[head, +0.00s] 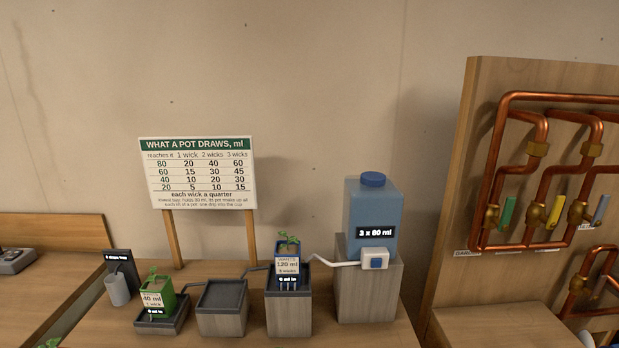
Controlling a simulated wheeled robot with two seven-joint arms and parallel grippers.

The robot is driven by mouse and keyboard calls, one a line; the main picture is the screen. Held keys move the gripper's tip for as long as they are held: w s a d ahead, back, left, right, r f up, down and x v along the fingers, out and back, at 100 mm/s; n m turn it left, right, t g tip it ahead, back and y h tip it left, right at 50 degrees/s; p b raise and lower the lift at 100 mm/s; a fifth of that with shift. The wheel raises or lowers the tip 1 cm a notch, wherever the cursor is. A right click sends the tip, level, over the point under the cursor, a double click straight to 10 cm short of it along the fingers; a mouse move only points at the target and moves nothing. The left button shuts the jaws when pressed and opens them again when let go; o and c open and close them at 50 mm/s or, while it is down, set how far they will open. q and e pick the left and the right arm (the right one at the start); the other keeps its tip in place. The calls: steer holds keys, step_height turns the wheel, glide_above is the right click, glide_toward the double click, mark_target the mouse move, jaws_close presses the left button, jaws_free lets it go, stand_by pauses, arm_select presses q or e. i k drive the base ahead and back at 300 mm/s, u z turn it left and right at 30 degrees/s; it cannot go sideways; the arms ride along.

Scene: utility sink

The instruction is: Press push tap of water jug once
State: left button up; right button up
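A blue water jug (371,212) with a darker blue cap stands upright on a grey wooden block (366,290) at the right end of the bench. Its label (376,233) reads "3 x 80 ml". Low on its front is a white push tap with a blue button (376,263). A white spout runs left from the tap towards the blue pot (288,268). Neither of my grippers shows in the head view.
A green pot (157,299) sits in a dark tray, left of an empty tray (222,295) on a block. A grey cup (117,289) stands at far left. A sign (197,172) stands behind. Copper pipes with coloured valve handles (556,211) are on a board at right.

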mark_target(375, 263)
steer(key=k, duration=1.3)
steer(key=u, duration=0.9)
steer(key=i, duration=1.6)
steer(key=z, duration=0.8)
